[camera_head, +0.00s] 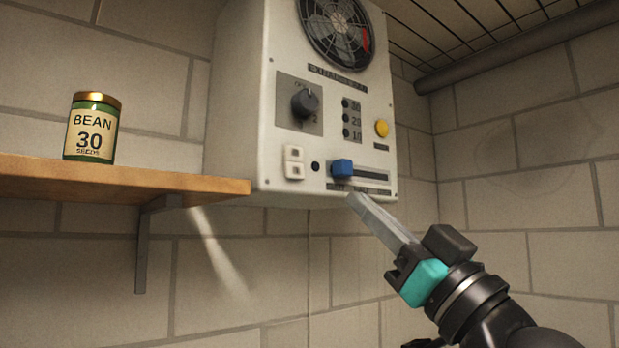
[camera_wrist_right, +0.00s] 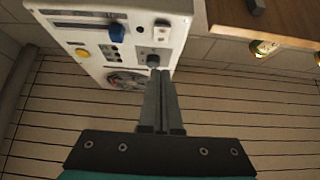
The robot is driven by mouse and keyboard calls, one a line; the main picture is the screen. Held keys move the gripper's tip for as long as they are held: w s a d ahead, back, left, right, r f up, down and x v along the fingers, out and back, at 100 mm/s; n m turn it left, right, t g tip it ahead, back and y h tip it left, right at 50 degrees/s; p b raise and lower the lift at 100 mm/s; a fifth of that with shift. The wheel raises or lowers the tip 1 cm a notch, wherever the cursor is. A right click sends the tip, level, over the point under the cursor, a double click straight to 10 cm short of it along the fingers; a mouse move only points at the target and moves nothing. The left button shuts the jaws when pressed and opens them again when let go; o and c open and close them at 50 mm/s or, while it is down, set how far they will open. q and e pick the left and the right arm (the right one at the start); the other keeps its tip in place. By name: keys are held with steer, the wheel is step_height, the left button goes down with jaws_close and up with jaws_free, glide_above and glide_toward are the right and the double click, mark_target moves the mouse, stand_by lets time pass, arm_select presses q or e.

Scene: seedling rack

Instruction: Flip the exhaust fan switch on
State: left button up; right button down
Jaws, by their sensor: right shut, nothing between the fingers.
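A white control box (camera_head: 240,120) hangs on the wall with a round fan grille (camera_head: 335,30) at its top. A small white two-part rocker switch (camera_head: 293,162) sits at its lower left; which way it is set is too small to tell. In the right wrist view the box (camera_wrist_right: 185,12) appears inverted, with the rocker switch (camera_wrist_right: 162,25) near the top. My right gripper (camera_head: 354,198) is shut and empty, its tips just below the blue slider (camera_head: 342,167) in the head view. Its shut fingers (camera_wrist_right: 160,75) also show in the wrist view. My left gripper is not in view.
The panel also holds a dark knob (camera_head: 305,103), small lamps and a yellow button (camera_head: 381,128). A wooden shelf (camera_head: 130,181) with a green seed jar (camera_head: 91,128) stands at the left, close to the box.

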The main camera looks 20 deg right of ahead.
mark_target(297, 173)
steer(key=p+x, duration=0.1)
steer(key=x, duration=0.2)
steer(key=f+p+x, duration=0.1)
steer(key=x, duration=0.3)
steer(key=w+p+x, duration=0.1)
steer(key=x, duration=0.3)
steer(key=shift+w+a+f+p, duration=0.15)
steer(key=shift+a+p, duration=0.1)
steer(key=shift+p, duration=0.15)
steer(key=shift+w+a+f, duration=0.1)
steer(key=shift+w+a, duration=0.1)
steer(key=shift+w, duration=0.35)
steer(key=shift+w, duration=0.15)
steer(key=shift+w+a+f, duration=0.15)
steer(key=shift+w, duration=0.15)
